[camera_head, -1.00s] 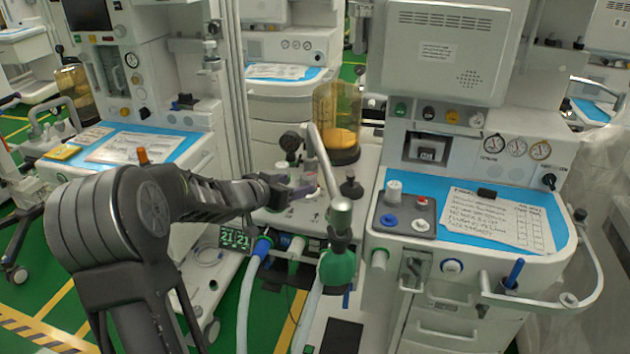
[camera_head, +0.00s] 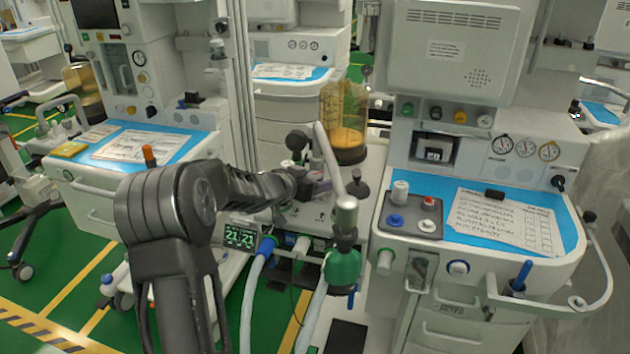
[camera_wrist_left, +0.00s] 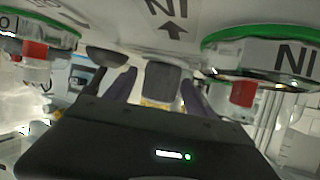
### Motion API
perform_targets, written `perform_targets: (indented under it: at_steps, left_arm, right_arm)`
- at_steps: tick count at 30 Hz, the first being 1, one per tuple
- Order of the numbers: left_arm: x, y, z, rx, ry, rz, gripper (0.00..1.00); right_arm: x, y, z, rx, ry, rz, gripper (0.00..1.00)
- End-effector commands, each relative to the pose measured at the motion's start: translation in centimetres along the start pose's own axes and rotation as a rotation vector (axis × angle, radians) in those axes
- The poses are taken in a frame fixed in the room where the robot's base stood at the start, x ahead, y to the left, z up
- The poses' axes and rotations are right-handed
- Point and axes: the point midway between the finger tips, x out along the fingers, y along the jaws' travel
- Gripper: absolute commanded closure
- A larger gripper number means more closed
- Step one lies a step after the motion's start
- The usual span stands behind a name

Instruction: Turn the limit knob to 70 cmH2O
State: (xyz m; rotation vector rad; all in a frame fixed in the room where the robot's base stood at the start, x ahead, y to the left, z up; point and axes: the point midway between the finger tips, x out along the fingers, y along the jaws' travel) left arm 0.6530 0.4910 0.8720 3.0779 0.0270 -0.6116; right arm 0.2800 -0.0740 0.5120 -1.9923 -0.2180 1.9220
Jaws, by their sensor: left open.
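My left gripper (camera_head: 318,178) reaches in from the left over the white absorber block of the middle machine. In the left wrist view its two purplish fingers (camera_wrist_left: 158,92) stand apart, one on each side of a grey ribbed knob (camera_wrist_left: 160,78) with a yellowish part at its base. This is probably the limit knob; its scale and setting cannot be read. I cannot tell whether the fingers touch it. In the head view the gripper and wrist hide the knob, or it is too small to make out. My right gripper is not in view.
Two clear, green-rimmed domes (camera_wrist_left: 262,55) flank the fingers. A small display (camera_head: 240,237) sits below my forearm.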

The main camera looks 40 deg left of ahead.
Motion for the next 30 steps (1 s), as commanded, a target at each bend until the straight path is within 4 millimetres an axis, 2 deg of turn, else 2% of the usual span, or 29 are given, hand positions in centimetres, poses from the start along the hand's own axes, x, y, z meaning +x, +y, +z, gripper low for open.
perform_targets:
  at_steps: [2, 24, 30]
  left_arm:
    - [-0.02, 0.0, 0.0, 0.0, 0.0, 0.0, 0.37]
    - [-0.05, -0.02, 0.02, 0.0, 0.0, 0.0, 0.98]
    - [-0.1, -0.04, -0.08, 0.002, -0.001, 0.004, 0.99]
  right_arm:
    - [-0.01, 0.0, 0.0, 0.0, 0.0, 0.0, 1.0]
    - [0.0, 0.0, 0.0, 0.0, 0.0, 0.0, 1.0]
    - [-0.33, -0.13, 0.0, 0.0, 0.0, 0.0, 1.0]
